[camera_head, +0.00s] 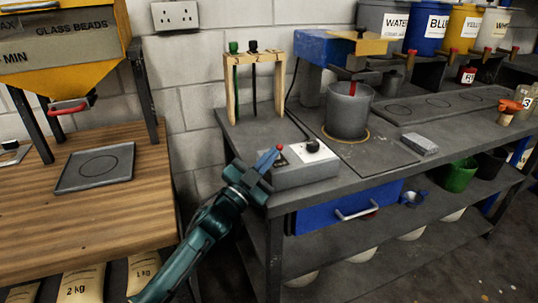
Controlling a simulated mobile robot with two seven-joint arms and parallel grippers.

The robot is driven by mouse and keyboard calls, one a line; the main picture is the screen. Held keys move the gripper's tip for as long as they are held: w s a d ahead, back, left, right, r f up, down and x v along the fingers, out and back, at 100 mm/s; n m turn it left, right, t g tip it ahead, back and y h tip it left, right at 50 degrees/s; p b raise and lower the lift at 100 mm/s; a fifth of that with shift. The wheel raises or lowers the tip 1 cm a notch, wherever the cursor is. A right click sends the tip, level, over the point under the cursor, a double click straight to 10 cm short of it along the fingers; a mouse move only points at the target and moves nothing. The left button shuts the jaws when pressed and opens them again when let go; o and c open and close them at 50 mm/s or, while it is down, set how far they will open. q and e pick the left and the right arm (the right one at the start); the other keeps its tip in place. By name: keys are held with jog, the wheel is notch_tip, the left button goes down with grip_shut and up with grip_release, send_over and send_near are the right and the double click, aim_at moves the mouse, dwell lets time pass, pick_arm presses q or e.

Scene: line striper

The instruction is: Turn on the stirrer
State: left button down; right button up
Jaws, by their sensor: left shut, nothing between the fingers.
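The stirrer has a blue head (322,47) above a grey pot (348,112), with a shaft going down into the pot. Its grey control box (305,172) sits at the near left corner of the grey bench, with a black knob (312,146) on its pale top plate. My left gripper (273,157) is shut and empty, with its tips at the left end of the control box. A small red piece shows at the fingertips. I cannot tell whether they touch it. My right gripper is not in view.
A wooden rack (231,90) stands behind the control box, and a grey block (420,144) lies right of the pot. A blue drawer (345,206) hangs under the bench. Left is a wooden table (125,195) with a yellow hopper (75,83). Labelled buckets (429,28) stand at the back right.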

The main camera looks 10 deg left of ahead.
pick_arm(q)
jog(key=shift+w+a+r+n+y+p, duration=0.15)
jog(key=shift+r+n+y+p, duration=0.7)
jog(key=shift+p, duration=1.25)
jog(key=shift+w+f+n+g+p, duration=0.1)
jog(key=shift+n+g+p, duration=0.2)
jog(key=shift+n+p, duration=0.35)
jog(key=shift+w+n+y+p, duration=0.15)
jog(key=shift+n+y+p, duration=0.1)
jog(key=shift+n+p, duration=0.2)
jog(key=shift+w+a, duration=0.15)
jog(key=shift+w, duration=0.05)
jog(key=shift+w+a+f, duration=0.1)
jog(key=shift+w, duration=0.1)
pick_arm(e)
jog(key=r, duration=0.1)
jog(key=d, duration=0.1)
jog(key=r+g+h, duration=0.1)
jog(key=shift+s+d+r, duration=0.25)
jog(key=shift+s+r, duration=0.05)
